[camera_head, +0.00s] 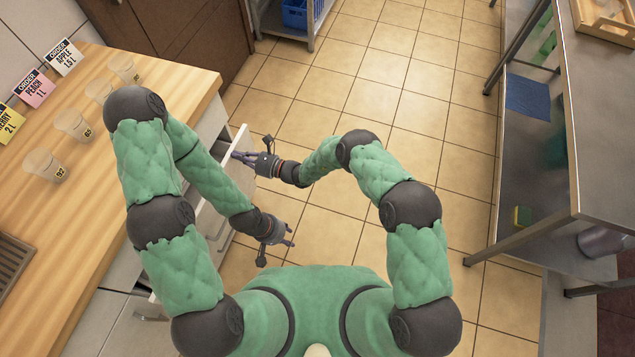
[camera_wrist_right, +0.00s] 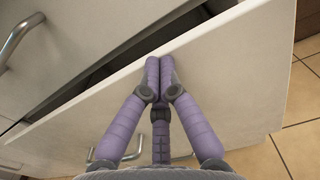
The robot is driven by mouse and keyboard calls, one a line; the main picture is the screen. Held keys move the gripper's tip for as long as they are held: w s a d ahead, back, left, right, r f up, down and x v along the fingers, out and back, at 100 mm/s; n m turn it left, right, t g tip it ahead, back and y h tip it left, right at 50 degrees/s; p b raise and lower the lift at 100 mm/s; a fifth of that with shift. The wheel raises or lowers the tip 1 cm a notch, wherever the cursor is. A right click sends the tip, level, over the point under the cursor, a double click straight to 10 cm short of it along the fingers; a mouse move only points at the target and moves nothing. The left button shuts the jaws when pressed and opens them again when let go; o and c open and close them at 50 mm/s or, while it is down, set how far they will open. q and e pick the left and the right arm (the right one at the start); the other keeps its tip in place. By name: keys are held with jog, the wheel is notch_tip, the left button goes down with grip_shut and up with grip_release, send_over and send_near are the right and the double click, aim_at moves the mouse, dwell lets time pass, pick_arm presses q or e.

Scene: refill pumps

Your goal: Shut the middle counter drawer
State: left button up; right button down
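The open counter drawer stands out from the wooden-topped counter; its white front panel (camera_head: 239,147) shows in the head view. In the right wrist view its front (camera_wrist_right: 225,75) slants across the picture, with a dark gap behind its top edge. My right gripper (camera_head: 240,156) is at this panel. In the right wrist view its purple fingers (camera_wrist_right: 159,65) are together, tips at the panel's outer face near the top edge; I cannot tell if they touch. My left gripper (camera_head: 289,237) is open and empty, nearer my body and clear of the drawer.
Clear cups (camera_head: 46,165) and order cards (camera_head: 36,88) stand on the counter (camera_head: 120,170). A metal table (camera_head: 600,130) is at the right. A shelf with a blue crate (camera_head: 296,13) is at the back. The tiled floor between is clear.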

aim_at(230, 152)
jog(key=shift+b+x, duration=0.45)
jog(key=shift+x, duration=1.1)
jog(key=shift+d, duration=0.1)
